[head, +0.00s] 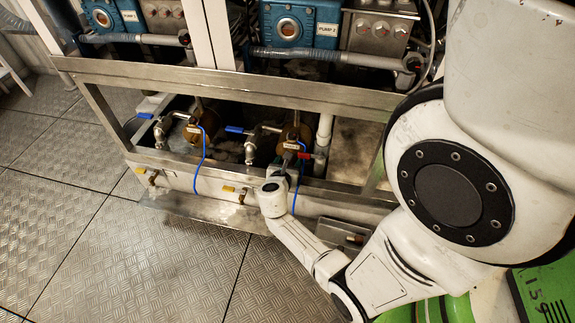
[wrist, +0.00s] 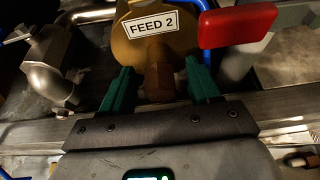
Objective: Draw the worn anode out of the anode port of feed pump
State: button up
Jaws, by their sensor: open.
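The feed pump (head: 296,132) is a bronze body in the bay behind the steel rail. In the wrist view its round face (wrist: 150,50) carries a FEED 2 label (wrist: 154,24). A brown hex-shaped fitting (wrist: 160,82) sticks out below the label, apparently the worn anode in its port. My gripper (wrist: 160,78) is open, with one green finger on each side of the fitting. I cannot tell whether the fingers touch it. In the head view my gripper (head: 282,170) is small and partly hidden by my wrist. The fitting cannot be made out there.
A red valve handle (wrist: 238,24) sits close to the right finger. A steel valve (wrist: 48,70) stands to the left. The steel frame rail (head: 240,90) crosses above the bay. Blue cables hang over the front ledge. A second bronze pump (head: 203,125) stands left. The floor at left is clear.

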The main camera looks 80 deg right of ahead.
jog(key=shift+c, duration=0.3)
grip_shut()
dwell(0.5)
jog(key=shift+a, duration=0.1)
jog(key=shift+w+a+p, duration=0.15)
jog(key=shift+a+p, duration=0.25)
jog(key=shift+a, duration=1)
jog(key=shift+w+a+p, duration=0.15)
jog(key=shift+a+p, duration=0.2)
jog(key=shift+a, duration=1)
